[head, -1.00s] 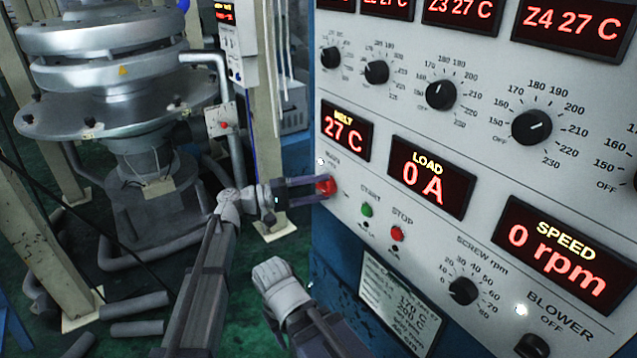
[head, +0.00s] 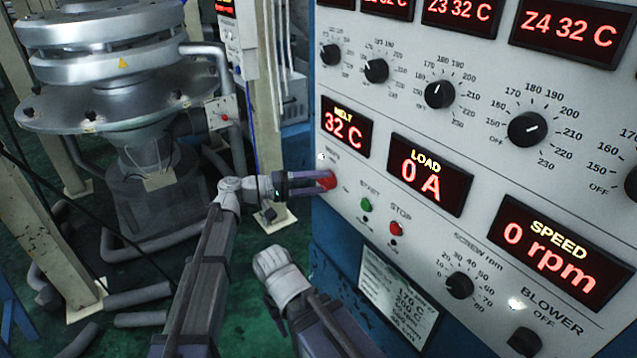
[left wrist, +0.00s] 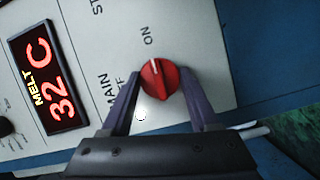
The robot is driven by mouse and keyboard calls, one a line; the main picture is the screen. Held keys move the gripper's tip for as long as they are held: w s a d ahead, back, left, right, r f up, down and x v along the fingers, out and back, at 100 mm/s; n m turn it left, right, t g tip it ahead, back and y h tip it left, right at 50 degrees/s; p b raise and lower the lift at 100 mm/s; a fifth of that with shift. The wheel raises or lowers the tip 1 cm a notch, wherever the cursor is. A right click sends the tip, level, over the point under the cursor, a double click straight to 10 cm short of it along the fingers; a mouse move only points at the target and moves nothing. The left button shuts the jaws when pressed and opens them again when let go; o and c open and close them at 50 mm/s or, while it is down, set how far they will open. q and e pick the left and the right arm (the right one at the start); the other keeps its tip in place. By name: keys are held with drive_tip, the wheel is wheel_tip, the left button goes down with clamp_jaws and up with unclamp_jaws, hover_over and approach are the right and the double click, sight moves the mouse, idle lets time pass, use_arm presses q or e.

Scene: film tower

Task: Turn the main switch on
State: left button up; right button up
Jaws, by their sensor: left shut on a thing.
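The main switch is a red knob (head: 327,180) at the lower left edge of the white panel. In the left wrist view the knob (left wrist: 160,82) has its white mark pointing up toward the word ON. The "MAIN" and "OFF" lettering lies to its left, partly covered by a finger. My left gripper (head: 318,182) reaches the panel from the left and is shut on the knob, with one finger on each side in the left wrist view (left wrist: 160,95). Of my right arm only links show at the bottom; its fingers are not visible.
The green start button (head: 366,205) and red stop button (head: 396,228) sit just right of the knob. The melt display (head: 345,130) reads 32 C, the load display (head: 428,172) 0 A and the speed display (head: 560,250) 0 rpm. A metal tower machine (head: 110,80) stands at left.

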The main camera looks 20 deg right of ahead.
use_arm(q)
drive_tip(key=o, duration=1.4)
drive_tip(key=shift+c, duration=0.2)
drive_tip(key=a, duration=0.7)
drive_tip(key=shift+w+a+r, duration=0.15)
drive_tip(key=shift+a, duration=0.25)
